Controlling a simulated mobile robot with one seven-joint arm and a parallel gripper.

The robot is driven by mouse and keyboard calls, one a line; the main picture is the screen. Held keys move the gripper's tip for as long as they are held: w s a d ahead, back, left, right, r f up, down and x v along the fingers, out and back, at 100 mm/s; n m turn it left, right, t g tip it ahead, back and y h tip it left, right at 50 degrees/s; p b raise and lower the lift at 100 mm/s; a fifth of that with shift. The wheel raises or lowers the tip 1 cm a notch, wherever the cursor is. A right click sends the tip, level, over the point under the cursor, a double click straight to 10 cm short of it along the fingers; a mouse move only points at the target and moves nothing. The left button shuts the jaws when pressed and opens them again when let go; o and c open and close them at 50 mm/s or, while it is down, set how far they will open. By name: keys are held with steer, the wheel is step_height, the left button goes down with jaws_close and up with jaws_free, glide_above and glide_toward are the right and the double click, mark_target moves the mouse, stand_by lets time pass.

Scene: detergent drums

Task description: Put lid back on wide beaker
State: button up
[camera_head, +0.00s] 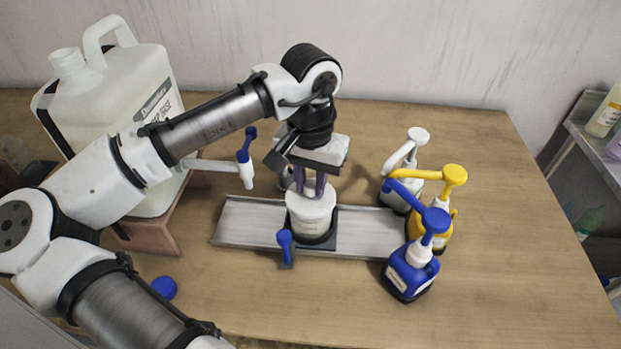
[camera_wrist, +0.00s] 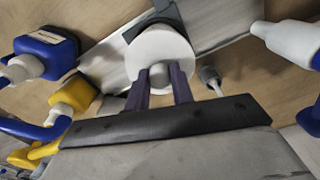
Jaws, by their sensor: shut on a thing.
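The wide beaker (camera_head: 310,224) is a white tub with a small label. It stands upright in a dark holder on the metal tray in the head view. Its white lid (camera_wrist: 160,50) is round with a grey knob in the middle and shows from above in the wrist view. My gripper (camera_head: 313,190) points down over the beaker, with its purple fingers shut on the lid's knob (camera_wrist: 159,75). The lid appears to be on or right at the beaker's top; whether it is fully seated I cannot tell.
The metal tray (camera_head: 240,222) has a blue-handled clamp (camera_head: 285,242) in front. White (camera_head: 405,170), yellow (camera_head: 447,205) and blue (camera_head: 412,270) pump bottles stand close on the right. A large jug (camera_head: 130,90) with a blue-handled tap (camera_head: 245,165) is left. The table's right side is clear.

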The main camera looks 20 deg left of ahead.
steer(key=o, duration=1.5)
steer(key=shift+r, duration=0.1)
steer(key=shift+r+p, duration=3.35)
steer(key=shift+r, duration=0.1)
jaws_close()
steer(key=shift+f, duration=0.25)
steer(key=shift+f+b, duration=1.75)
steer(key=shift+f, duration=0.9)
